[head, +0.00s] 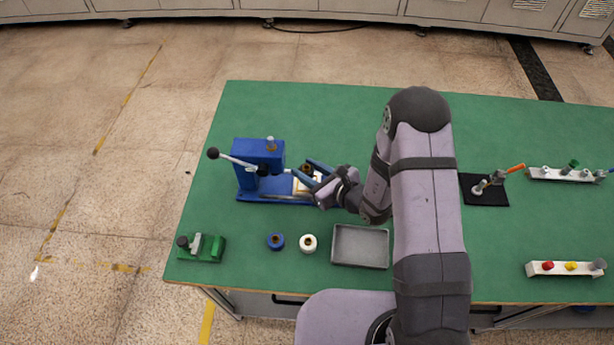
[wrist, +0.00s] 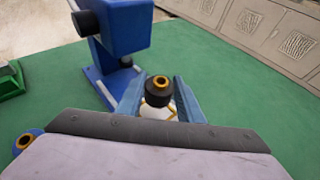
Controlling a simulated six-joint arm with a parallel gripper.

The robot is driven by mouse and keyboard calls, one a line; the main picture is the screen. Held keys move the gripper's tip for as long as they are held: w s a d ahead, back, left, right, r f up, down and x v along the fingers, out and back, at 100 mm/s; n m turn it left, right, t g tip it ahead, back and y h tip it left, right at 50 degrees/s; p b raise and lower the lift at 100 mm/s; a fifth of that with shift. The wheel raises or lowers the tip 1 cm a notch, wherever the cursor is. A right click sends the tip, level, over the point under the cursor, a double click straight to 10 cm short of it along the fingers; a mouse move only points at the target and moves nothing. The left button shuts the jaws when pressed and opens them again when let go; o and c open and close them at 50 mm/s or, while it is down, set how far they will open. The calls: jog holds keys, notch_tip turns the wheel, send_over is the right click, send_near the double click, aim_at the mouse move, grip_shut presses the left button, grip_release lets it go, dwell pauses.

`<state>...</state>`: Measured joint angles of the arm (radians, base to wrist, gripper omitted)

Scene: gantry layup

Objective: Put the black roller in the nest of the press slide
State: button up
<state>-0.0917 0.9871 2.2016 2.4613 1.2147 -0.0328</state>
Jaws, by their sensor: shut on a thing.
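The black roller (wrist: 158,90), with a gold-ringed bore, stands upright between the blue fingers of my gripper (wrist: 157,97) in the wrist view. My gripper is shut on it; in the head view the gripper (head: 308,172) is right of the blue press (head: 259,156). The roller (head: 307,168) shows small there. The press slide (head: 301,189), pale with a yellow outline, lies beneath and in front of the fingers. The roller and fingers partly hide it in the wrist view, so I cannot tell whether the roller touches the nest.
A blue roller (head: 276,241) and a white roller (head: 308,243) stand near the front edge, beside a grey tray (head: 360,246). A green fixture (head: 201,247) is at the front left. A black mat (head: 484,197) and white racks (head: 565,269) lie to the right of my arm.

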jog(key=shift+f, duration=0.1)
jog(key=shift+f+p, duration=0.35)
jog(key=shift+f, duration=1.5)
jog(key=shift+f, duration=0.1)
jog(key=o, duration=1.1)
jog(key=shift+c, duration=0.2)
jog(key=shift+r, duration=0.2)
jog(key=shift+s+d, duration=0.2)
jog(key=shift+d, duration=0.05)
jog(key=b+v, duration=0.3)
jog(key=v, duration=0.8)
jog(key=shift+s+b, duration=0.2)
jog(key=shift+b, duration=0.15)
